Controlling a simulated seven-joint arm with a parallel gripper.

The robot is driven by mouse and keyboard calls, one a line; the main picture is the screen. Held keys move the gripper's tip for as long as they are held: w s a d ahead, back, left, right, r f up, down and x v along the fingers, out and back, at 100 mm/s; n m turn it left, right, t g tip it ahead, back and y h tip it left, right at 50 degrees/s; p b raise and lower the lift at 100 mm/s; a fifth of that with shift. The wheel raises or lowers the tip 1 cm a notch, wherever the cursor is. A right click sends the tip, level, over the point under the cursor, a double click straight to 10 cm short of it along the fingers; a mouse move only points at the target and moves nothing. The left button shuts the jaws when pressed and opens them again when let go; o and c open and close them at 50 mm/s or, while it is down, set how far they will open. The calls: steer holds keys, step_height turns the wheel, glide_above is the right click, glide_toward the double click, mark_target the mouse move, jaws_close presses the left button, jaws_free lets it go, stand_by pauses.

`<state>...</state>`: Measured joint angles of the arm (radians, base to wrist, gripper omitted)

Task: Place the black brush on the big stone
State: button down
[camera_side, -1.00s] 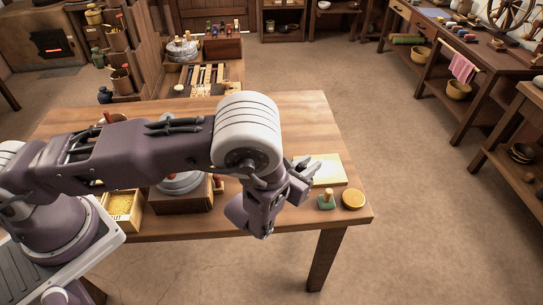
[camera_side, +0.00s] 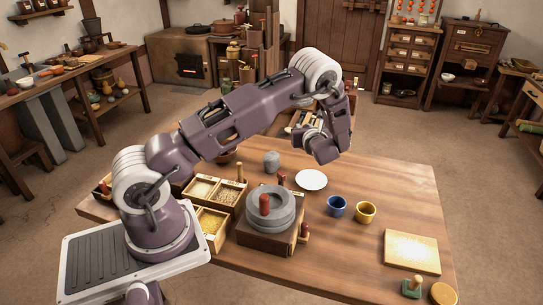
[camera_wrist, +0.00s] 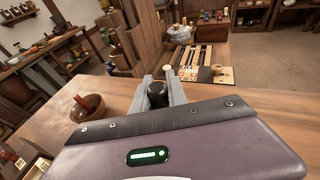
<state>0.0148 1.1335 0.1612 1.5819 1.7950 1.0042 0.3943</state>
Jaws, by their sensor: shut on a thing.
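My gripper (camera_wrist: 160,88) is shut on a dark, rounded piece, the black brush (camera_wrist: 157,96), of which only the near end shows. In the side view my gripper (camera_side: 312,132) is raised over the back of the table, and the brush cannot be made out there. The big round grey stone (camera_side: 283,222) lies stacked on a wooden base in the middle of the table, with a red upright handle on top. My gripper is behind and to the right of it, well apart. A smaller grey stone (camera_side: 271,161) stands behind it.
A white plate (camera_side: 311,180), a blue cup (camera_side: 336,206) and a yellow cup (camera_side: 365,212) stand right of the stone. Grain boxes (camera_side: 211,222) are at its left. A pale board (camera_side: 411,252) lies at front right. A brown bowl (camera_wrist: 87,108) shows in the wrist view.

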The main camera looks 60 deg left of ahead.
steer(key=s+a+n+g+y, duration=0.1)
steer(key=s+a+n+g, duration=0.5)
steer(key=a, duration=0.6)
steer(key=f, duration=0.3)
steer(key=f+m, duration=0.1)
steer(key=f, duration=0.1)
steer(key=s+f+m+t, duration=0.1)
steer(key=f, duration=0.2)
steer(key=shift+f, duration=0.45)
steer(key=shift+f, duration=0.1)
steer(key=c, duration=1.3)
jaws_free()
